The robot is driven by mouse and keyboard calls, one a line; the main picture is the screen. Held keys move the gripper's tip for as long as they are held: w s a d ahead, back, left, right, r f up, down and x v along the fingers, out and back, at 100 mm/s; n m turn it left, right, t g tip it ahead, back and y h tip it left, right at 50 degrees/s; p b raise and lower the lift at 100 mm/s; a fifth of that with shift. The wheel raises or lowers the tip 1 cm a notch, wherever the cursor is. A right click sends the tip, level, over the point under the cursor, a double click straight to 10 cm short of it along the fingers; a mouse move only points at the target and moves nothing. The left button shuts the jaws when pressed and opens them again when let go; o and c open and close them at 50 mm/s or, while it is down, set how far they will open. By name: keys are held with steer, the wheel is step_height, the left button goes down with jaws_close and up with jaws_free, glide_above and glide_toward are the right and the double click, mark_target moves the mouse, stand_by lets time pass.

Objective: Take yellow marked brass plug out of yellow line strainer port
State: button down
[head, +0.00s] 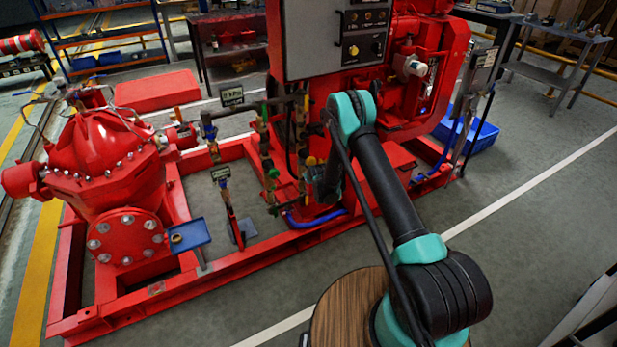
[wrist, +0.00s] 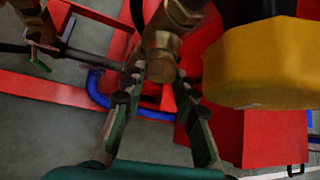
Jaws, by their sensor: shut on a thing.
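In the wrist view my gripper (wrist: 158,82) has its two green fingers on either side of a brass plug (wrist: 160,63), and it is shut on that plug. The plug sits directly below a larger brass fitting (wrist: 176,18); I cannot tell whether the two are joined or apart. No yellow mark shows clearly on the plug. A big yellow hexagonal body (wrist: 262,65) fills the upper right, close to the camera. In the head view a small yellow part (head: 311,161) shows beside my gripper (head: 322,190), which is mostly hidden among the pipes. The strainer port is not clearly visible.
Brass and green-marked pipework (head: 268,160) stands just left of my arm. A grey control panel (head: 335,40) is above. A blue tray (head: 189,235) stands at the left, and the red base frame (head: 235,265) runs below. A blue hose (wrist: 97,92) passes behind the fingers.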

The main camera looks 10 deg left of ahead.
steer(key=shift+s+d, duration=0.2)
steer(key=shift+d, duration=0.55)
steer(key=shift+s+a, duration=0.15)
steer(key=shift+a, duration=0.1)
